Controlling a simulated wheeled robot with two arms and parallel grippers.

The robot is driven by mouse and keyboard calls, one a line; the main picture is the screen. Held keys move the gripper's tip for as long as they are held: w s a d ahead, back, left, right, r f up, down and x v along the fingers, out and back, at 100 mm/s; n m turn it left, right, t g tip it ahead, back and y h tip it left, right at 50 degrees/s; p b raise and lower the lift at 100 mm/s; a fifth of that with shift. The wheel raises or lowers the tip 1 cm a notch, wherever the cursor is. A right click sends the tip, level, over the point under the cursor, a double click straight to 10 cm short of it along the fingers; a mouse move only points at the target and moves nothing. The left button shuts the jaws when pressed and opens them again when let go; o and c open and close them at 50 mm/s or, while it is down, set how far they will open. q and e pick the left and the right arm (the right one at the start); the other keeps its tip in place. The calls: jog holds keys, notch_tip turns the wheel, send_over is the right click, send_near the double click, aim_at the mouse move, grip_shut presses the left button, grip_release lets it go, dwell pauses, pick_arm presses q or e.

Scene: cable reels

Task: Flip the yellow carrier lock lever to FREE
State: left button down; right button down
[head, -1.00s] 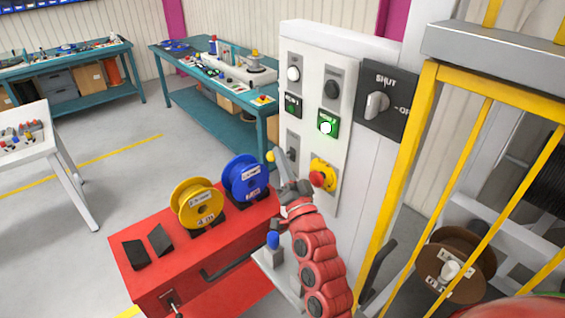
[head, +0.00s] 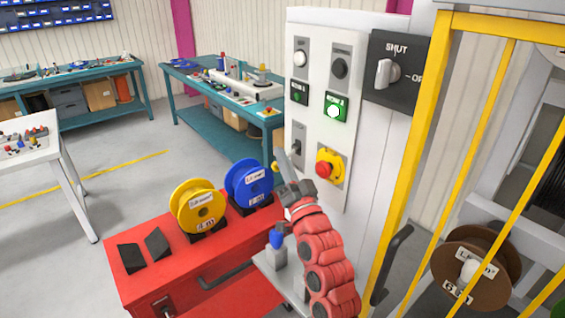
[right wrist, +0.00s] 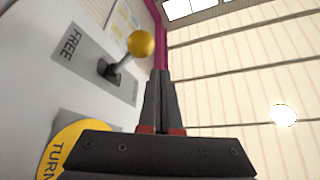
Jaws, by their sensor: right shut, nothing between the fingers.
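The plate's other end is too unclear to read. In the head view the lever plate (head: 298,143) is on the white panel, above and left of the red stop button; the knob there is largely hidden by my fingers. My right gripper (head: 283,158) is shut and empty, close to the lever. In the right wrist view its fingertips (right wrist: 160,74) lie just right of the knob, apparently apart from it.
A red stop button (head: 324,170) on yellow sits just right of my gripper. A SHUT switch (head: 388,74) is on the panel's right side. Yellow (head: 197,207) and blue (head: 249,184) reels stand on the red cabinet below. A yellow guard frame (head: 412,150) stands at right.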

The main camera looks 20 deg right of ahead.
jog(key=p+v, duration=0.1)
jog(key=v, duration=1.6)
jog(key=shift+s+f, duration=0.2)
